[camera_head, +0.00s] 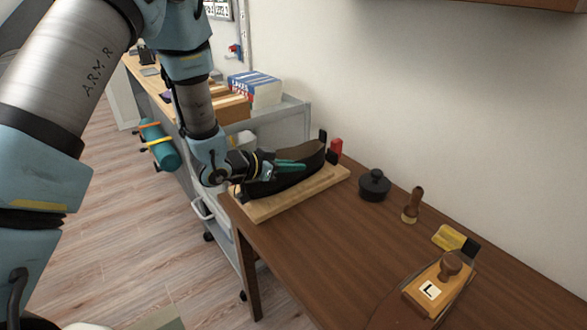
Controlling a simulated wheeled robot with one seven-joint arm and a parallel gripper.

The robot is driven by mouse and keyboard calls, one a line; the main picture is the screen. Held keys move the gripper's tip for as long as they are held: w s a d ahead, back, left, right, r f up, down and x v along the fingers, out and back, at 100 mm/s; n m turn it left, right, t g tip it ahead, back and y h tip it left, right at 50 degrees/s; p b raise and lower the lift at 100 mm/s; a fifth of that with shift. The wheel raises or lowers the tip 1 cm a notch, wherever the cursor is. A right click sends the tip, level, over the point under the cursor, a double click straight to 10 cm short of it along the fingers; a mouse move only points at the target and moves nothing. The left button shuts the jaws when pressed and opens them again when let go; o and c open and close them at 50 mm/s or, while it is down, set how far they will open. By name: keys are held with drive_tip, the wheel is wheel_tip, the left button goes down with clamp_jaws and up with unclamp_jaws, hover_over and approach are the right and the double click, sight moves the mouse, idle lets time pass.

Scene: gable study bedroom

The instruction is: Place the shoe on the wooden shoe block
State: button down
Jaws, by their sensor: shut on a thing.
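A dark brown and black shoe (312,153) is at the far end of the brown table, over a pale flat wooden block (268,211). My gripper (297,166), with teal fingers, reaches in from the left and is shut on the shoe. The shoe lies roughly along the block's length. I cannot tell whether its sole rests on the block or is slightly above it. My gripper and wrist hide part of the shoe's near side and left end.
On the brown table (335,235) stand a black lidded pot (374,186), a wooden-handled tool (412,206), a yellow and black item (453,240) and a wooden piece marked L (424,291). A red item (335,150) stands behind the shoe. A grey cart (285,124) adjoins the table.

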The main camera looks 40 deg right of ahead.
drive_tip(key=shift+f, duration=0.45)
drive_tip(key=shift+f, duration=0.1)
drive_tip(key=shift+f, duration=0.15)
drive_tip(key=c, duration=1)
unclamp_jaws()
drive_tip(key=shift+o, duration=0.2)
